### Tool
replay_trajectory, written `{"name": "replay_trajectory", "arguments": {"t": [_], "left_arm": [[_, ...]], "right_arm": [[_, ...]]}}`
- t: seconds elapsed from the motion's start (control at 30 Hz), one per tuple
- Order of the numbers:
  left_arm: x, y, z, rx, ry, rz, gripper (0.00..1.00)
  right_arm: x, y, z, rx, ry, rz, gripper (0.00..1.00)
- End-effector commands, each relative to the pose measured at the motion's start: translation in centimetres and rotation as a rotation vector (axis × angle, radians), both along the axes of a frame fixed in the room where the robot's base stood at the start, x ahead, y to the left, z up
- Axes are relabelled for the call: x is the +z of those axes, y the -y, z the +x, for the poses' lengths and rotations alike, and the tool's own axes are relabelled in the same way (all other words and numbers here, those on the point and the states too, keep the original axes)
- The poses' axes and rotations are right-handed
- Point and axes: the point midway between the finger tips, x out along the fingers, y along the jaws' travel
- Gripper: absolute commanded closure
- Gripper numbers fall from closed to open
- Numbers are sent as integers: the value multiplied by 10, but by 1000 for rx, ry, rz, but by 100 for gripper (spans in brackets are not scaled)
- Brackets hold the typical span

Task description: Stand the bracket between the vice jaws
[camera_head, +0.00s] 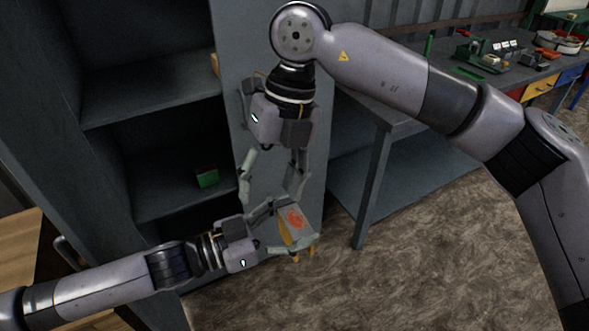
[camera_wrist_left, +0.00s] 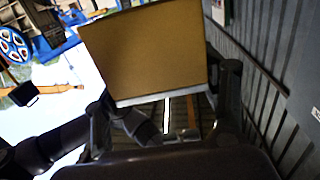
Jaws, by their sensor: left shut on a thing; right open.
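My left gripper (camera_head: 283,228) is shut on a grey angular piece, seemingly the bracket (camera_head: 299,217), with an orange-red patch and yellowish parts below. It is held in the air in front of the cabinet. In the left wrist view, a broad tan face with a pale lower edge, likely the same bracket (camera_wrist_left: 145,50), stands between the fingers. My right gripper (camera_head: 271,178) is open and empty, pointing down just above and left of the bracket. I cannot make out the vice or its jaws for certain.
A grey open cabinet (camera_head: 150,95) stands at left, with a small green box (camera_head: 206,177) on a shelf. A grey workbench (camera_head: 395,122) at upper right carries a green device (camera_head: 485,52) and several tools. Bare floor (camera_head: 430,240) lies at lower right.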

Motion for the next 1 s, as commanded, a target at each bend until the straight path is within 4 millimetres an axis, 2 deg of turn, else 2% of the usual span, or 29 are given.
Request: {"name": "replay_trajectory", "arguments": {"t": [0.1, 0.23, 0.33, 0.47, 0.8, 1.0], "left_arm": [[2, 1, 0, -2, 4, -4, 88], [2, 1, 0, -2, 4, -4, 88], [2, 1, 0, -2, 4, -4, 88], [2, 1, 0, -2, 4, -4, 88], [3, 1, 0, -2, 4, -4, 88], [3, 1, 0, -2, 4, -4, 88]], "right_arm": [[10, 24, 7, -14, 112, -138, 43], [14, 35, 10, -26, 161, -204, 43], [7, 37, 11, -29, 168, -215, 43], [-12, 37, 10, -26, 164, -214, 43], [-75, 37, 10, -28, 164, -211, 43], [-97, 37, 11, -27, 164, -210, 43]]}}
